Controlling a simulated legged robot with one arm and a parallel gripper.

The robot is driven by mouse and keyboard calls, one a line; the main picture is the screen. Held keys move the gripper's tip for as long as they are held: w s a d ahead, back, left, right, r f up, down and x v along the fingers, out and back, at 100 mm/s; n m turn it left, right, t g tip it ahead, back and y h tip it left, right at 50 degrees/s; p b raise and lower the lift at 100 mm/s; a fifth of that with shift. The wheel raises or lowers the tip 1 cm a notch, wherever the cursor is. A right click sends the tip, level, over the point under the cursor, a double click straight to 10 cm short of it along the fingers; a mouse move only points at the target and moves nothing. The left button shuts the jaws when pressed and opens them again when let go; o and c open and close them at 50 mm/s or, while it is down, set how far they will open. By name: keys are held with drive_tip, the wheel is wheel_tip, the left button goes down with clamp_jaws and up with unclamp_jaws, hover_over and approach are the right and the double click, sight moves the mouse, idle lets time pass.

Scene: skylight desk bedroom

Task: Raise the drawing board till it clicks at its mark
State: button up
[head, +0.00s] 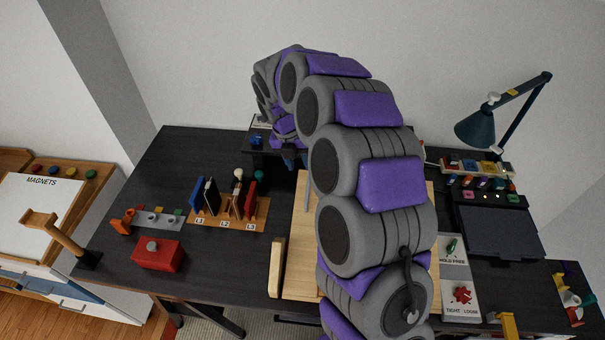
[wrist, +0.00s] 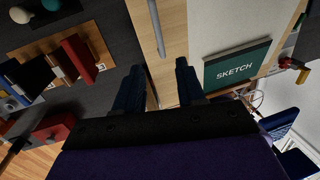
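The drawing board (head: 300,245) is a light wood panel at the middle of the desk, largely hidden behind my arm in the head view. In the wrist view its pale wood (wrist: 172,40) lies beyond my fingers, with a grey rod (wrist: 156,28) along it and a green SKETCH pad (wrist: 236,66) to the right. My gripper (wrist: 158,84) is open, with nothing visible between its fingers. I cannot tell how far it is from the board. A panel right of the board carries a green HOLD/FREE lever (head: 451,246) and a red TIGHT/LOOSE knob (head: 461,295). The board's mark is not visible.
On the dark desk, a wooden rack (head: 228,214) with slots L1 to L3 and a red box (head: 157,254) stand left of the board. A black tray (head: 500,232) and blue lamp (head: 478,130) are at right. Bare desk (head: 165,190) shows at the back left.

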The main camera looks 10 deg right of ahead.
drive_tip(key=v, duration=0.6)
drive_tip(key=shift+r, duration=0.35)
drive_tip(key=shift+a, duration=0.15)
